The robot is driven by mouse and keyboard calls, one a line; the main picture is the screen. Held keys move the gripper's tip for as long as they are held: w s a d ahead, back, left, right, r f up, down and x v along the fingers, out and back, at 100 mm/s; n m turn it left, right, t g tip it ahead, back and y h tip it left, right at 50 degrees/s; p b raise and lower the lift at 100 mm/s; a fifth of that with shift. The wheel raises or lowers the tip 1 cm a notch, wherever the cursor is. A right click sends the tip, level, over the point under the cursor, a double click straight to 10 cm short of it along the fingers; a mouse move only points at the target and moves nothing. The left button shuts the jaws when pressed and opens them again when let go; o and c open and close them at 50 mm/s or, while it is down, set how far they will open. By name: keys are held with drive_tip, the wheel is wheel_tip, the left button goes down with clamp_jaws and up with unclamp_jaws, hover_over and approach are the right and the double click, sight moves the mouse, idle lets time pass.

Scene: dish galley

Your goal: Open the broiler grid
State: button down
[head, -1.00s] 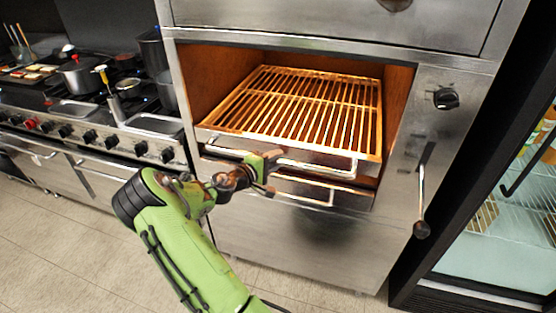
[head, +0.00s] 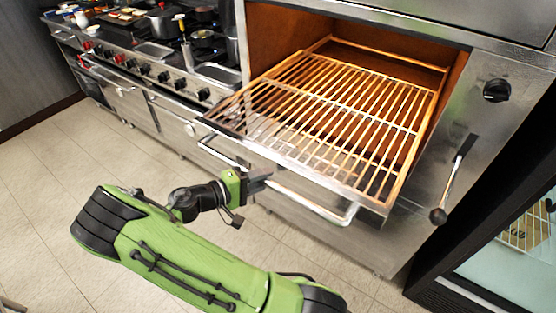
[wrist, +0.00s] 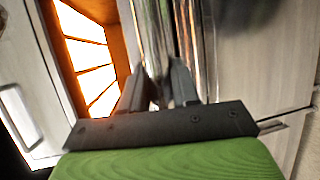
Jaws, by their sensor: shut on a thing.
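The broiler grid (head: 335,115) is a rack of orange-lit metal bars. It juts well out of the broiler's opening (head: 290,38), with its rear part still inside. A steel front panel with a long bar handle (head: 315,205) runs along its near edge. My gripper (head: 268,182) is at the left part of this handle, shut on it. In the wrist view the two dark fingers (wrist: 160,90) stand on either side of the shiny vertical bar (wrist: 155,35). The glowing grid (wrist: 88,55) shows at left there. The exact finger contact is partly hidden.
A lever with a dark knob (head: 438,215) and a black dial (head: 497,90) are on the broiler's right side. A stove (head: 150,60) with pots stands at left. A glass-door fridge (head: 515,255) is at right. The tiled floor (head: 50,200) at left is clear.

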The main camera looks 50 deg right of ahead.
drive_tip(key=a, duration=0.3)
drive_tip(key=shift+s, duration=0.2)
drive_tip(key=c, duration=0.9)
unclamp_jaws()
drive_tip(key=p+v, duration=0.3)
drive_tip(key=v, duration=1.2)
drive_tip(key=shift+w+a+r, duration=0.1)
drive_tip(key=shift+a, duration=0.2)
